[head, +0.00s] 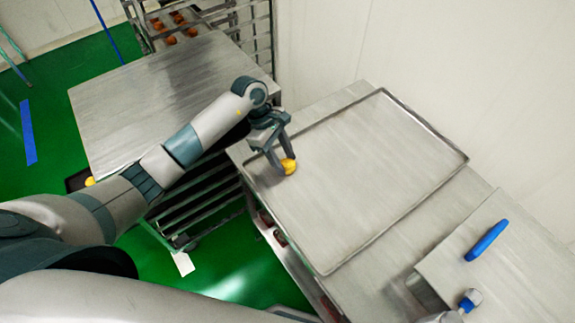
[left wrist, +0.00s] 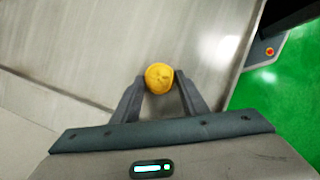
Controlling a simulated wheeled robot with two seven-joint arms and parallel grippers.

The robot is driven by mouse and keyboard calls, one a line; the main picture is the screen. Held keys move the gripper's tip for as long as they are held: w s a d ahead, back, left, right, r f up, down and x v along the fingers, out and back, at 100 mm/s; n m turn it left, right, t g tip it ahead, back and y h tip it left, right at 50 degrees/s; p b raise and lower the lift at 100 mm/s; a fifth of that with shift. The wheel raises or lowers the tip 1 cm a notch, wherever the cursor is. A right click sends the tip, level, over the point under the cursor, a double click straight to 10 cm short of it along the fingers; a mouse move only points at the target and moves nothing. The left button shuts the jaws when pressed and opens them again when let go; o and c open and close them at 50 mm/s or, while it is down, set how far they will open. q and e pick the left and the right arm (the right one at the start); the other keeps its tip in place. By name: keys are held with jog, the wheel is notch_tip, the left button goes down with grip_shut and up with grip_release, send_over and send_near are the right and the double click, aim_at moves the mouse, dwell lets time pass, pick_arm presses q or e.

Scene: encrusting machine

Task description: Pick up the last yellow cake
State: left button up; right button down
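A small round yellow cake (head: 289,167) is at the left end of the large metal tray (head: 365,170). My left gripper (head: 282,162) reaches over the tray from the left, with its fingertips on both sides of the cake. In the left wrist view the cake (left wrist: 159,77) sits between the two fingertips (left wrist: 160,80), which appear to touch it. The gripper looks shut on it. I cannot tell whether the cake still touches the tray. The rest of the tray is bare. My right gripper is not in view.
A bare metal table (head: 150,90) stands at the left, with another yellow item (head: 90,182) near its front corner. A rack with orange-brown pieces (head: 172,25) is behind. A blue handle (head: 487,240) lies at the right. A white wall borders the tray's far side.

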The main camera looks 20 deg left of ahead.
aim_at(291, 165)
pick_arm(q)
jog(key=c, duration=0.5)
jog(key=shift+w+r+b, duration=0.1)
jog(key=shift+r+b, duration=0.5)
jog(key=shift+r, duration=0.15)
notch_tip(291, 165, up, 2)
jog(key=shift+r+b, duration=0.25)
jog(key=shift+b, duration=0.5)
jog(key=s+r+b, duration=0.1)
jog(key=s+r, duration=0.1)
jog(key=s, duration=0.2)
jog(key=s+d+r+b, duration=0.1)
jog(key=s+r, duration=0.1)
jog(key=s, duration=0.1)
jog(key=s+r+b, duration=0.1)
jog(key=s+r, duration=0.2)
jog(key=s, duration=0.1)
jog(key=shift+s+d, duration=0.35)
